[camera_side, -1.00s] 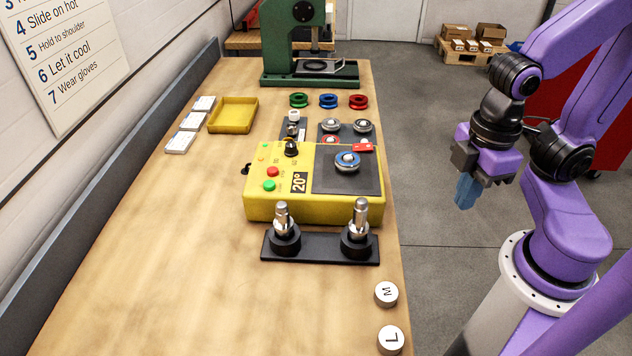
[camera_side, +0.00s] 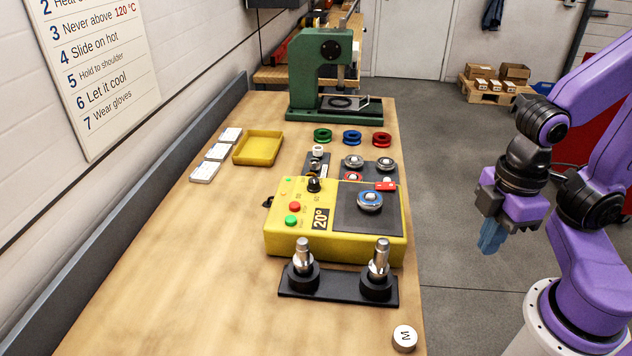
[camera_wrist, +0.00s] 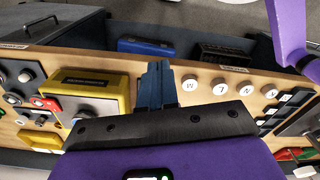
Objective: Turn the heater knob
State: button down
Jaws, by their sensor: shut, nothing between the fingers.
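The heater (camera_side: 285,243) is a yellow box on the bench with a dark plate on top. Its black knob (camera_side: 313,185) stands at the back left of its top, beside small lights, a red button (camera_side: 295,207), a green button (camera_side: 292,220) and a display reading 20°. A blue-ringed bearing (camera_side: 370,200) sits on the plate. My gripper (camera_side: 488,243) has blue fingers, is shut and empty, and hangs off the bench's right side, well apart from the heater. In the wrist view its fingers (camera_wrist: 155,85) are together; the yellow heater side (camera_wrist: 95,80) shows at left.
Two upright metal posts on a black base (camera_side: 338,290) stand in front of the heater. Behind it are bearings, coloured rings, a yellow tray (camera_side: 258,147) and a green press (camera_side: 318,75). A white disc marked M (camera_side: 404,338) lies near the right edge. The bench's left front is clear.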

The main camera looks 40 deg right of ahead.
dwell(0.3)
jog(key=c, duration=1.4)
grip_release()
jog(key=shift+c, duration=0.2)
jog(key=o, duration=0.5)
jog(key=shift+w+a+r, duration=0.15)
jog(key=shift+w+a, duration=0.1)
jog(key=shift+w, duration=0.05)
jog(key=shift+o, duration=0.4)
jog(key=w+a+r, duration=0.3)
jog(key=w+a, duration=0.1)
jog(key=w, duration=0.4)
jog(key=shift+r+n+g+y, duration=0.15)
jog(key=shift+n+g+y, duration=0.15)
jog(key=shift+y, duration=0.1)
notch_tip(320, 180, up, 8)
jog(key=f+n+t+y, duration=0.1)
jog(key=n+y, duration=0.2)
send_over(314, 180)
jog(key=d, duration=0.7)
jog(key=x, duration=1.1)
jog(key=s+x, duration=0.1)
jog(key=x, duration=0.4)
jog(key=shift+w+a+f, duration=0.15)
jog(key=shift+a+f, duration=0.15)
jog(key=shift+a, duration=0.05)
